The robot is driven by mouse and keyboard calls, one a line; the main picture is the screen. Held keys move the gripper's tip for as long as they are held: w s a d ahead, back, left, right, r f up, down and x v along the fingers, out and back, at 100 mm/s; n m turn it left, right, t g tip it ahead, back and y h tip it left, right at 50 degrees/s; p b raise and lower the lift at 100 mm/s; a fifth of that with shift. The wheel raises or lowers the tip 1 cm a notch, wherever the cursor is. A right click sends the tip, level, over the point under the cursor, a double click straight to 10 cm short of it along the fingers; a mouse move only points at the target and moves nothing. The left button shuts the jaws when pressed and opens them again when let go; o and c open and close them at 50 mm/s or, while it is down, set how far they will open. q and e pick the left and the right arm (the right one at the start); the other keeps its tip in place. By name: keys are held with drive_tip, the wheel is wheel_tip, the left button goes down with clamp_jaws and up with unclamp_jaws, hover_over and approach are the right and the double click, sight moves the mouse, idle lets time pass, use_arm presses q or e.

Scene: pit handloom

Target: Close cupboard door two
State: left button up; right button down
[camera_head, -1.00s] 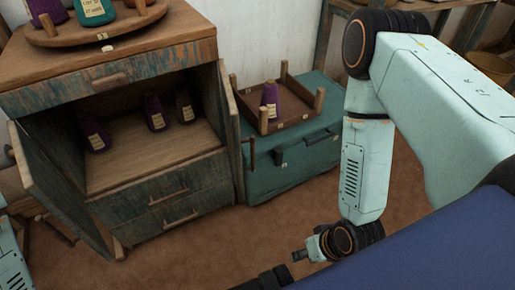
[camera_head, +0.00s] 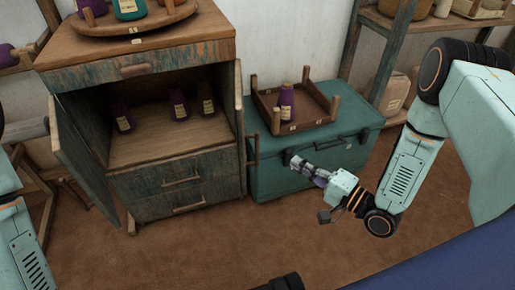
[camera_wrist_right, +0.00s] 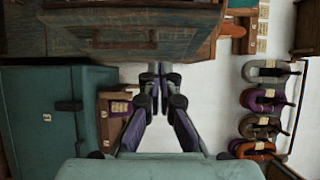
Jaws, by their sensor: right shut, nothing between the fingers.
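The wooden cupboard (camera_head: 180,62) stands at the left of the head view, with its upper compartment open. Its left door (camera_head: 84,158) is swung wide out to the front left. Its right door (camera_head: 239,128) also stands open, seen nearly edge-on at the cupboard's right side. I cannot tell which one is numbered two. My right gripper (camera_head: 295,163) is shut and empty, in front of the teal chest and to the right of the right door, apart from it. Its fingers also show in the wrist view (camera_wrist_right: 158,78). My left gripper is out of view.
The teal chest (camera_head: 275,184) stands right of the cupboard, with a wooden tray (camera_head: 322,118) holding a purple cone on top. Purple cones (camera_head: 180,106) stand inside the cupboard. Drawers (camera_head: 175,190) below are shut.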

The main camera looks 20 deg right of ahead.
sight(256, 148)
drive_tip(key=shift+s+a+b+x, duration=0.35)
drive_tip(key=shift+b+x, duration=0.35)
drive_tip(key=shift+x, duration=1.4)
drive_tip(key=shift+s+a+b+x, duration=0.1)
drive_tip(key=shift+a+b+x, duration=0.5)
drive_tip(key=shift+x, duration=1.55)
drive_tip(key=shift+s+a+b+x, duration=0.25)
drive_tip(key=shift+b+x, duration=0.55)
drive_tip(key=shift+x, duration=1.3)
drive_tip(key=shift+a+f, duration=0.1)
